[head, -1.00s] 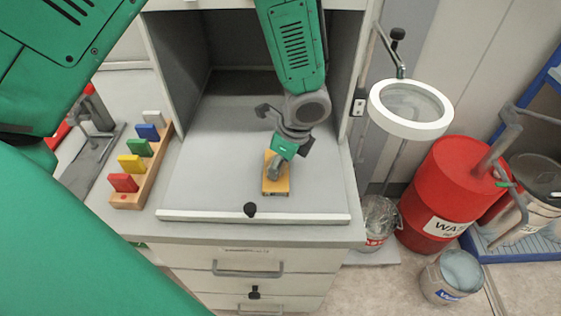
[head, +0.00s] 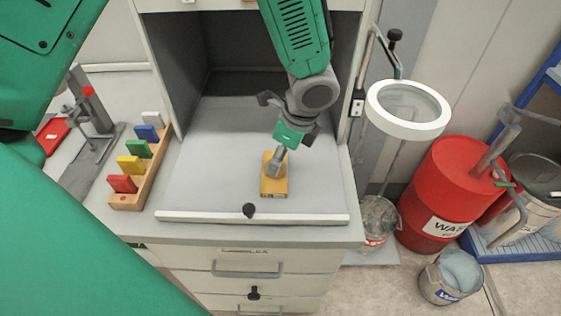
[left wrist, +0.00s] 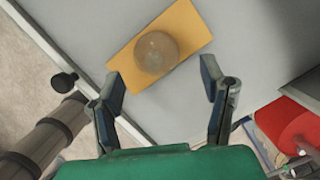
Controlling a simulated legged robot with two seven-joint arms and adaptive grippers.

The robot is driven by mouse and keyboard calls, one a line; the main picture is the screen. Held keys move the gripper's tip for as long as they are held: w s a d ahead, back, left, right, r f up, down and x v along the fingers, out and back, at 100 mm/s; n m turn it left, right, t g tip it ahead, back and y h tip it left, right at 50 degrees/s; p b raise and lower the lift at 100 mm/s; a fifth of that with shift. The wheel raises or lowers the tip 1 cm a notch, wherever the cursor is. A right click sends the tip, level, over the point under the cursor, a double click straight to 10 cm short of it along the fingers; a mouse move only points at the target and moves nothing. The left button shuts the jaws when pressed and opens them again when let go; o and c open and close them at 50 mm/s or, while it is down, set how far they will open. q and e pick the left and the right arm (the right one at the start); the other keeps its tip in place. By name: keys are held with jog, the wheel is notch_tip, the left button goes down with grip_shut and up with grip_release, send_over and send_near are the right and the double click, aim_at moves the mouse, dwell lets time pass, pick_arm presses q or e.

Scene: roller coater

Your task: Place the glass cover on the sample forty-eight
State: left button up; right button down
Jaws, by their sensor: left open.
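The yellow block (head: 274,187), which looks like the sample's base, lies on the grey worktop. In the left wrist view the round, clear glass cover (left wrist: 156,53) appears to rest on the yellow block (left wrist: 185,27), near its middle. My left gripper (head: 279,160) is just above the block. In the left wrist view my left gripper (left wrist: 163,75) is open, with its fingers apart, empty, and beside the block's lower edge. In the head view the gripper hides much of the cover. The sample's number is not readable. My right gripper is not in view.
A wooden rack (head: 147,178) with several coloured blocks stands left of the worktop. A white front rail (head: 310,218) with a black knob (head: 249,210) borders the worktop. A ring-shaped lamp (head: 408,108) and a red barrel (head: 450,187) are at right. The worktop around the block is clear.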

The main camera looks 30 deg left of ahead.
pick_arm(q)
jog(key=v, duration=0.8)
jog(key=shift+r, duration=0.2)
jog(key=shift+d+f, duration=0.1)
jog(key=shift+d, duration=0.05)
